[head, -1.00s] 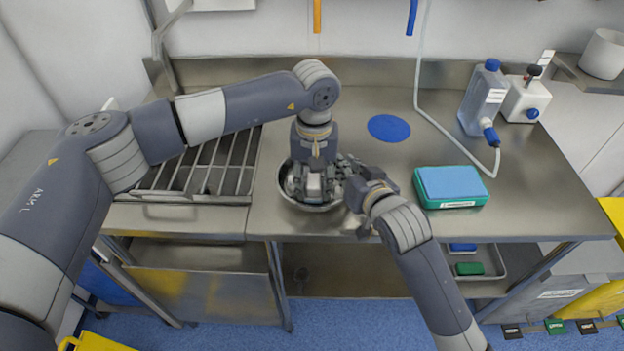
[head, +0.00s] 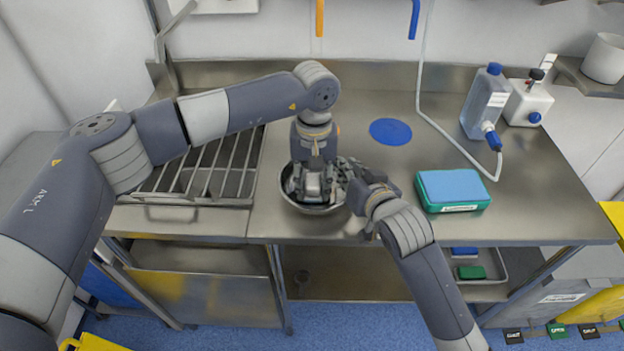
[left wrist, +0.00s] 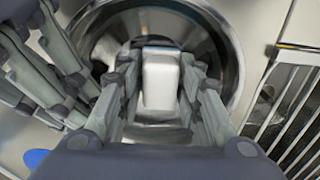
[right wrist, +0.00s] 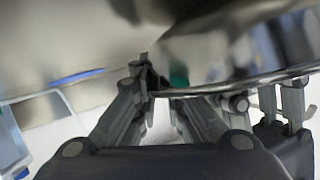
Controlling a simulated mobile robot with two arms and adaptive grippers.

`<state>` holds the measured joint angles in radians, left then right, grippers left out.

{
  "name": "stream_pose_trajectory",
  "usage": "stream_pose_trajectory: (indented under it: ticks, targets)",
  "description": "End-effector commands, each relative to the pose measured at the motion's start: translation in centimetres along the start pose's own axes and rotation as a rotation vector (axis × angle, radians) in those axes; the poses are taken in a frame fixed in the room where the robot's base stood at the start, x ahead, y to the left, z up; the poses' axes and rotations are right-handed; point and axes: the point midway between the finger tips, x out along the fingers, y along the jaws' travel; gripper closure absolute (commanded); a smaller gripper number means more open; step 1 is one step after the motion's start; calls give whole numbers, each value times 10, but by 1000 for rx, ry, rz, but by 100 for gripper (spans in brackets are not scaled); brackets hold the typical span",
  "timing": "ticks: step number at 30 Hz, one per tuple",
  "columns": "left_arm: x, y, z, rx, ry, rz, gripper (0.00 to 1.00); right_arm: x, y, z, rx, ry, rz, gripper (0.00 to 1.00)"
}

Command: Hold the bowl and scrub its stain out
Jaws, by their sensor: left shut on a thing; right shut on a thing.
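The shiny metal bowl (head: 291,199) stands on the steel worktop (head: 400,170); its curved inside fills the left wrist view (left wrist: 212,45). My left gripper (head: 314,190) points down into the bowl, shut on a white block (left wrist: 160,78). The block is low inside the bowl; I cannot tell whether it touches the bottom. My right gripper (head: 350,178) is shut on the bowl's right rim, and the bowl wall (right wrist: 235,50) shows close in the right wrist view. I cannot make out the stain; the block and fingers cover much of the inside.
A wire rack (head: 200,170) lies left of the bowl. A blue disc (head: 390,131) lies behind it to the right. A teal box with a blue pad (head: 453,188) stands at the right. A bottle (head: 486,102) and a white canister (head: 527,104) stand farther back.

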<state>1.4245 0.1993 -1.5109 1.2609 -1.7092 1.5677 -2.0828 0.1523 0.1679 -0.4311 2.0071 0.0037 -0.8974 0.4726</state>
Motion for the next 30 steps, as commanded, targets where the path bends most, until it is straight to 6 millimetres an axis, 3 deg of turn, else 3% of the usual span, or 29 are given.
stream_pose_trajectory:
  ticks: [11, 30]
  targets:
    - [0, 3, 10, 0, -2, -1, 86, 0, 1, 1, -1, -3, 2, 100]
    - [1, -5, -12, -2, 0, -1, 86, 0, 1, 1, -1, -3, 2, 100]
